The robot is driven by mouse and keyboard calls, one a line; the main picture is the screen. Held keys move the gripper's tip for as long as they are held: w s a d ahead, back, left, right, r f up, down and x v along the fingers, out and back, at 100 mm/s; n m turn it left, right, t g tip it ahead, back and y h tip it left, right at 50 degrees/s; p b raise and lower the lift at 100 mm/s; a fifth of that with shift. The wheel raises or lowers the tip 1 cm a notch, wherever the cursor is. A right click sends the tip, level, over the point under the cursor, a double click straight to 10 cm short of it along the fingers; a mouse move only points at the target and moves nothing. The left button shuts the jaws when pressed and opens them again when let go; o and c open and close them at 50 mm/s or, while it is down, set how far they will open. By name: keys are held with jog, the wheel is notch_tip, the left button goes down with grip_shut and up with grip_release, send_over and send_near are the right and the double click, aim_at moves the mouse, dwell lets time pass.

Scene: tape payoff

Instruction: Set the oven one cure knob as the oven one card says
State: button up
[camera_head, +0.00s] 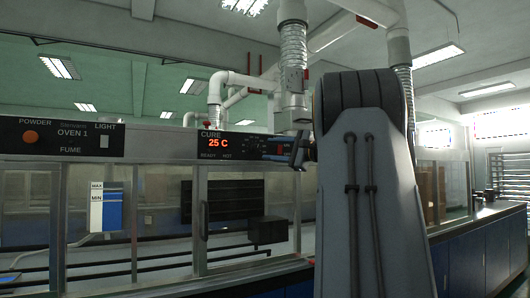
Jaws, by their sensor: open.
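The oven one control panel (62,138) is black, with the labels POWDER, OVEN 1, LIGHT and FUME. Small marks show right of the display, too small to read. The cure knob cannot be made out clearly; my gripper and arm cover the right end of this panel. My gripper (284,149) is small, dark and partly blue, seen side-on at that end. It is open; whether it touches anything cannot be told. No oven one card is recognisable.
An orange knob (30,137) sits under POWDER. A blue and white MAX/MIN gauge (106,210) hangs behind the glass. A dark door handle (204,220) stands below the display. Pipes (293,65) rise above my gripper. Blue cabinets (480,255) line the right.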

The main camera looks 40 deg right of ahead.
jog(key=shift+s+d+f, duration=0.1)
jog(key=shift+s+d, duration=0.1)
jog(key=shift+s, duration=1.05)
